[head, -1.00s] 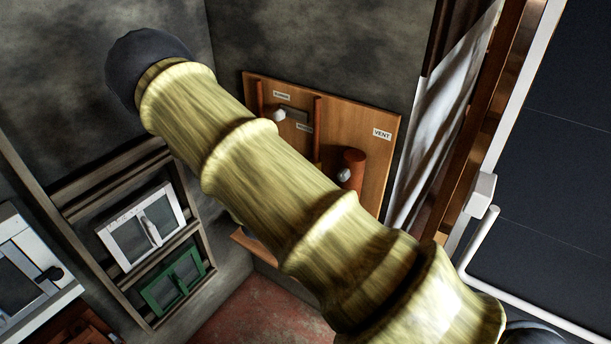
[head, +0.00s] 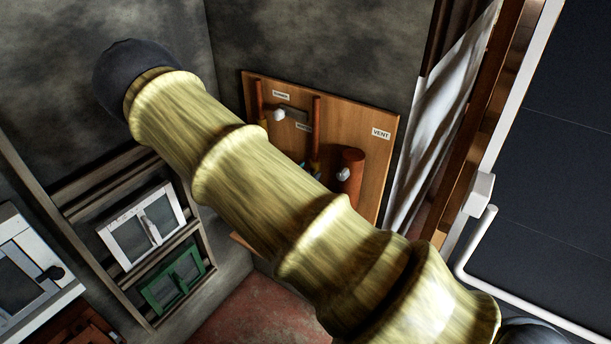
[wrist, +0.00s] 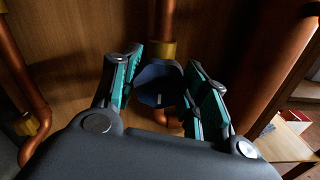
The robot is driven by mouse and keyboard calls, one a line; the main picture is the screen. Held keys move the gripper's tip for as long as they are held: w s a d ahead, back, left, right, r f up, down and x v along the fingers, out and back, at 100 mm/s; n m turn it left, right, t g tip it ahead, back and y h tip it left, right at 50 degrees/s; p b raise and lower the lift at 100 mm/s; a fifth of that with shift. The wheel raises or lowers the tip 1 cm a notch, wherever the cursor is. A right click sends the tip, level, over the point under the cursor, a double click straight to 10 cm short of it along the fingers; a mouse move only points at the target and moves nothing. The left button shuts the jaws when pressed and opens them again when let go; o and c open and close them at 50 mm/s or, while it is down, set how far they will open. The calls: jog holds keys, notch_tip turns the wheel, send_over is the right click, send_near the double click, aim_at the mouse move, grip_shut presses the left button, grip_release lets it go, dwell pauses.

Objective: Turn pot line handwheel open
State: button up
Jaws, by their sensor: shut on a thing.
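In the wrist view a dark blue handwheel (wrist: 157,84) sits on a copper pipe with a brass fitting (wrist: 162,48). My gripper (wrist: 160,66) has its two teal-padded fingers on either side of the wheel, shut on it. A small pale mark shows on the wheel's face. In the head view my arm covers most of the wooden pipe board (head: 372,115), and the handwheel cannot be made out there.
Copper pipes run on both sides of the gripper, with an elbow (wrist: 36,118) at left and a thick pipe (wrist: 262,75) at right. The board bears a VENT label (head: 381,133). A shelf (wrist: 290,140) is at lower right.

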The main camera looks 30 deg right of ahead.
jog(key=shift+w+r, duration=0.1)
jog(key=shift+r, duration=0.05)
jog(key=o, duration=1.1)
jog(key=shift+a, duration=0.1)
jog(key=shift+c, duration=0.2)
jog(key=shift+a, duration=0.1)
jog(key=shift+a, duration=0.2)
jog(key=v, duration=1.1)
jog(key=shift+a, duration=0.3)
jog(key=shift+f, duration=0.25)
